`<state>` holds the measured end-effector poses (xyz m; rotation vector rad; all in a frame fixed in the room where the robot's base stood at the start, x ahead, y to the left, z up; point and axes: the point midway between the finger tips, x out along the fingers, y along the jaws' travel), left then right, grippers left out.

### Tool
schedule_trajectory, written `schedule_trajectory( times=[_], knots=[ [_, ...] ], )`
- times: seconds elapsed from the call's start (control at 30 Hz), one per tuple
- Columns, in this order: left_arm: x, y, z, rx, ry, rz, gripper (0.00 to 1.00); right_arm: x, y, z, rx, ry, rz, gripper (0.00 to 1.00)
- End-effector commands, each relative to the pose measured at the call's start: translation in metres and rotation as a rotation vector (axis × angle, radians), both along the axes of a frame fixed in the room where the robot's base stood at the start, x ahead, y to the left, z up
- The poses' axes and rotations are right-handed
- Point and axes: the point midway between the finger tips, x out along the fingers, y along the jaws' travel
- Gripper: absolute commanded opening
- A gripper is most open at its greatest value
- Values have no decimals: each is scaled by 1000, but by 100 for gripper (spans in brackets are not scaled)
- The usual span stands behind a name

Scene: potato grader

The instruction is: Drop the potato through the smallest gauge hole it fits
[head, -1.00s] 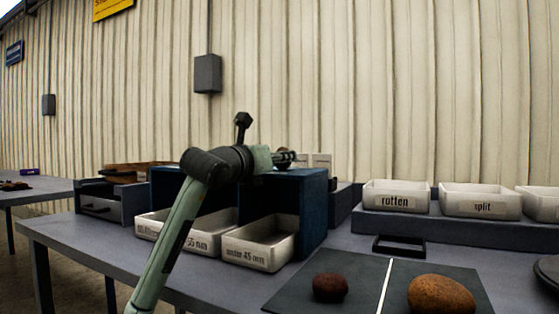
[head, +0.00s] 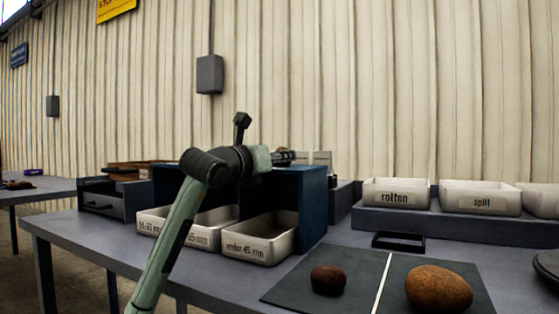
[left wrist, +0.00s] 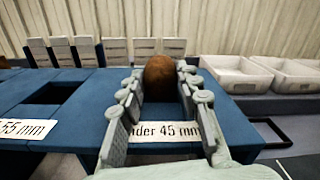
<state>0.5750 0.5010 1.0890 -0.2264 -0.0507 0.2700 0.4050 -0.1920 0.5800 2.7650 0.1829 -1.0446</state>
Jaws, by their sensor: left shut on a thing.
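My left gripper (head: 285,157) is over the top of the blue gauge stand (head: 313,185). In the left wrist view its two fingers are shut on a brown potato (left wrist: 160,77). The potato is above the stand, beyond a label (left wrist: 165,131) reading "under 45 mm", partly covered by the fingers. Any hole below the potato is hidden. A dark square hole (left wrist: 52,93) lies to the left, beyond a "55 mm" label (left wrist: 28,129). Under the stand are a white "under 45 mm" tray (head: 258,253) and other size trays (head: 205,240). My right gripper is not in view.
A small dark potato (head: 328,280) and a large brown potato (head: 438,289) lie on a dark mat (head: 290,288) split by a white line. White "rotten" (head: 396,199) and "split" (head: 481,204) trays stand on a raised shelf at right. A black frame (head: 399,242) lies before them.

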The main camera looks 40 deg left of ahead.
Motion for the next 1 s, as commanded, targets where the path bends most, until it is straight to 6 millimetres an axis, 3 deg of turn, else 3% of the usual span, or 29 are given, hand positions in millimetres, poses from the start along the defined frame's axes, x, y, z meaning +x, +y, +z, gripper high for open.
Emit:
schedule_trajectory(
  times=[0.03,0.37,0.4,0.6,1.0],
  knots=[
    [3,-1,-9,-8,18,-4,0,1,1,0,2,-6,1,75],
    [4,-2,-13,-12,25,-7,0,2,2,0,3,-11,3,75],
    [4,-3,-13,-12,25,-7,36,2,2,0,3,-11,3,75],
    [5,-2,-14,-13,26,-8,57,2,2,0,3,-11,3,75],
    [5,-1,-14,-16,27,-5,57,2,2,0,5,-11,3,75]
  ],
)
